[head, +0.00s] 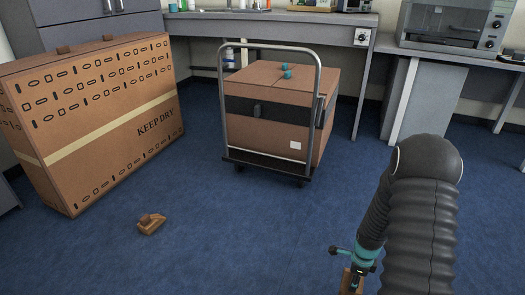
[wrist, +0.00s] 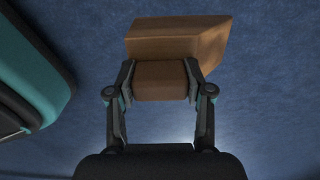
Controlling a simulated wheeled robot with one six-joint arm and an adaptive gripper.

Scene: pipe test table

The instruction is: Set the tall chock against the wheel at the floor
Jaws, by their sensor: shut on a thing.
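My gripper (head: 356,272) is low at the bottom right of the head view, shut on a brown wooden chock (head: 349,284). In the wrist view the fingers of my gripper (wrist: 160,80) pinch the chock's narrower block, and its larger slanted body (wrist: 175,40) lies beyond them. A second, low wooden chock (head: 151,225) with a raised knob lies on the floor at left. The trolley (head: 262,162) stands at the centre, apart from my gripper.
A large carton (head: 100,120) marked KEEP DRY stands at left. The trolley carries a strapped box (head: 257,140) behind an upright handle. Benches (head: 355,42) line the back. The blue floor (head: 235,235) in front of the trolley is clear.

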